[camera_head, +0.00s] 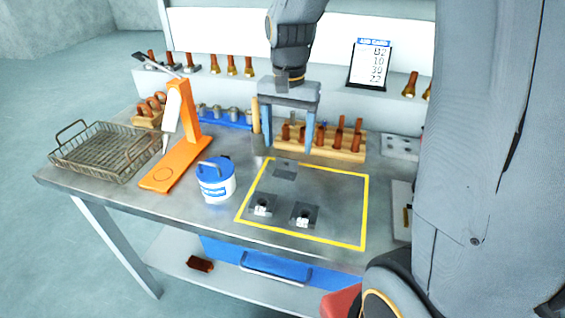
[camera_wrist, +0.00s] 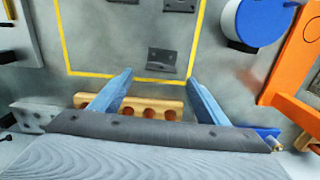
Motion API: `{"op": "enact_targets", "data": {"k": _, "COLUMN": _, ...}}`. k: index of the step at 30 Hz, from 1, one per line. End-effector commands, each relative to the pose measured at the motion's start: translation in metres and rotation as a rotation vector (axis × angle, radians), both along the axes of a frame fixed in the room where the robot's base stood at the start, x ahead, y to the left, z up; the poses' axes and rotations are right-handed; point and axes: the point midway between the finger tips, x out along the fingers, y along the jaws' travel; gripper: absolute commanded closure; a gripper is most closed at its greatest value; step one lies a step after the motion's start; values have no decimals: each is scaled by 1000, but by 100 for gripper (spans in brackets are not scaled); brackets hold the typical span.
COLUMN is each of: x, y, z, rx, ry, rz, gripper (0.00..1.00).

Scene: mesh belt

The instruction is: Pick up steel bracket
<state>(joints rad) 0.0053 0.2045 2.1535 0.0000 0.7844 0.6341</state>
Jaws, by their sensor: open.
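Several dark grey steel brackets lie inside a yellow outlined area on the metal table. One bracket (camera_head: 285,168) lies near the back edge of the outline, and it also shows in the wrist view (camera_wrist: 162,61), just beyond my fingertips. A second bracket (camera_head: 262,206) and a third bracket (camera_head: 304,215) lie nearer the front edge and are only partly in the wrist view. My gripper (camera_head: 289,146) hangs above the back of the table with its two blue fingers pointing down. It is open and empty; its fingers (camera_wrist: 160,78) are apart, with nothing between them.
A wooden block (camera_head: 345,147) with copper pieces stands behind the yellow outline. A blue-and-white tub (camera_head: 216,180) stands left of the outline, with an orange stand (camera_head: 183,117) beyond it. A wire basket (camera_head: 107,151) sits at the far left. A sign (camera_head: 370,64) stands on the back shelf.

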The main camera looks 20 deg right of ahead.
Motion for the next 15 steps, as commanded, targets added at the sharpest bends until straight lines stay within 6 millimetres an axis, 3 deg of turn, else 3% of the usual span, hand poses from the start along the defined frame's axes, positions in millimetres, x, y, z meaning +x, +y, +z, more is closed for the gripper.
{"op": "enact_targets", "data": {"k": 15, "x": -2, "y": 5, "z": -58, "rx": 0, "ry": 2, "rz": 1, "gripper": 31}}
